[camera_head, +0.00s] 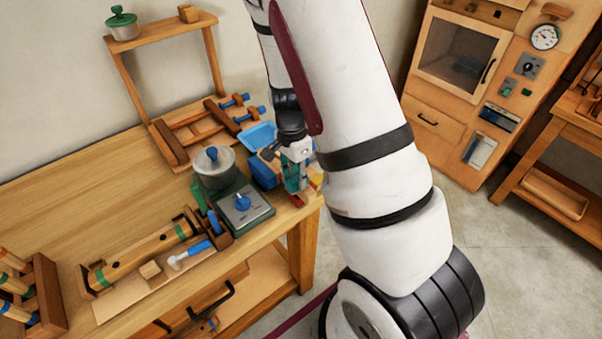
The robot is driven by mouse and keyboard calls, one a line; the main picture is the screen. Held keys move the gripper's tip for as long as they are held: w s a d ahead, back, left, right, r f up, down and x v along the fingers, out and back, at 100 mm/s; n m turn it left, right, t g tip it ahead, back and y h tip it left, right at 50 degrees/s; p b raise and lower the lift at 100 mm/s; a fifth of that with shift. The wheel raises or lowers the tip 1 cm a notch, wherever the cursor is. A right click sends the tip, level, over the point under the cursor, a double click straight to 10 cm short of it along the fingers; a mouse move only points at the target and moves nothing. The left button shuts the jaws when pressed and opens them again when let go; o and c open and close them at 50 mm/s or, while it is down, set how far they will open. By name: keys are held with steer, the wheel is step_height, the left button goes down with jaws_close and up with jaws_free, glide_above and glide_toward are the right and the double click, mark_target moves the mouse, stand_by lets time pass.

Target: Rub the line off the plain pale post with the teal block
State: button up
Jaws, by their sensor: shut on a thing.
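My gripper (295,174) is small in the view, low over the right end of the wooden bench, pointing down. It is shut on a teal piece that looks like the teal block (291,184); its lower edge is close to the bench top, and I cannot tell whether it touches anything. Small red and yellow pieces show just below and right of the gripper. I cannot make out the plain pale post or its line; my arm and gripper cover part of that area.
A wooden cabinet (455,60) stands behind right.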

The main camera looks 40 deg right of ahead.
steer(key=shift+d+f, duration=0.2)
steer(key=shift+d, duration=1.3)
stand_by(0.6)
steer(key=shift+w+r+p, duration=0.2)
steer(key=shift+r+p, duration=0.7)
steer(key=shift+r, duration=2.1)
